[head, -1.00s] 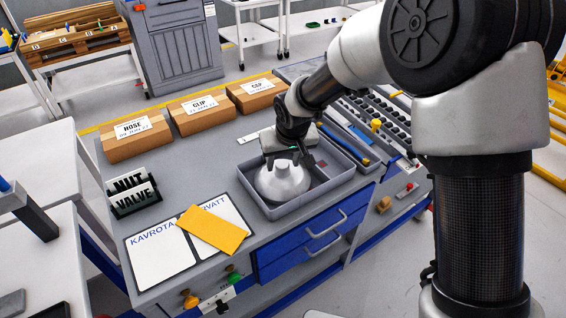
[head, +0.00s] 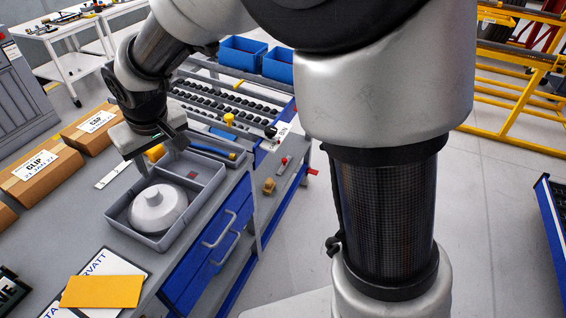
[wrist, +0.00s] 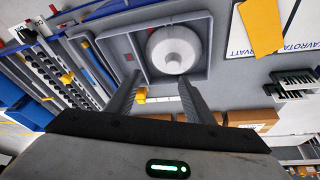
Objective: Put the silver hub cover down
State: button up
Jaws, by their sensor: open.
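The silver hub cover (head: 158,207) lies in the large compartment of a grey tray (head: 203,213) on the workbench. It rests with its raised centre up. It also shows in the wrist view (wrist: 174,50), inside the tray. My gripper (head: 158,166) is open and empty, above the back side of the tray and apart from the cover. In the wrist view its two fingers (wrist: 158,88) are spread wide with nothing between them.
Cardboard boxes (head: 45,177) stand along the back of the bench. A yellow card (head: 102,292) lies on printed sheets at the front left. Blue bins (head: 242,54) and a rack of black parts (head: 222,107) are to the right of the tray.

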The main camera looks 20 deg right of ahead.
jog(key=s+d+r+m+h, duration=0.1)
jog(key=s+d+r, duration=0.15)
jog(key=d, duration=0.35)
jog(key=s+d+r+m, duration=0.1)
jog(key=s+d+r, duration=0.1)
jog(key=d+r, duration=0.25)
jog(key=s+d+r+m+t+h, duration=0.1)
jog(key=s+d+r+m, duration=0.1)
jog(key=s+d, duration=1.3)
jog(key=shift+s+r+m, duration=0.3)
jog(key=shift+r+m, duration=0.05)
jog(key=shift+m, duration=0.55)
jog(key=shift+c, duration=0.3)
